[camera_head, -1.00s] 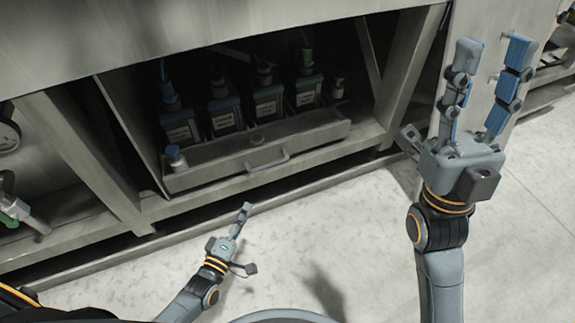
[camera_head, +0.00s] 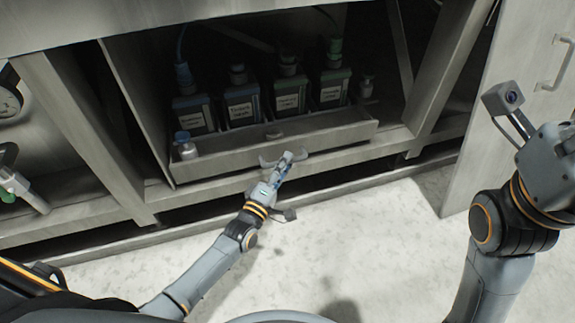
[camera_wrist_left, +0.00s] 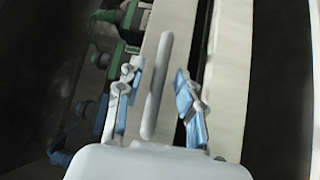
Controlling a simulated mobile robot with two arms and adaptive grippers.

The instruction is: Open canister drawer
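The canister drawer (camera_head: 225,158) is a grey metal tray in a recess under the washer, with a bar handle (camera_head: 265,162) on its front. It holds several labelled canisters, such as one with a blue cap (camera_head: 193,112) and one with a green cap (camera_head: 333,85). My left gripper (camera_head: 290,160) is at the handle, partly covering it. In the left wrist view the handle (camera_wrist_left: 158,85) runs between the two open fingers of the left gripper (camera_wrist_left: 160,95), with gaps at both sides. My right arm is at the right edge, its fingers outside the picture.
A small blue-capped bottle (camera_head: 186,146) stands at the drawer's left end. Grey frame posts (camera_head: 85,140) flank the recess, with a gauge (camera_head: 8,103) at far left. A panel with a handle (camera_head: 553,65) is at right. The floor (camera_head: 370,230) in front is clear.

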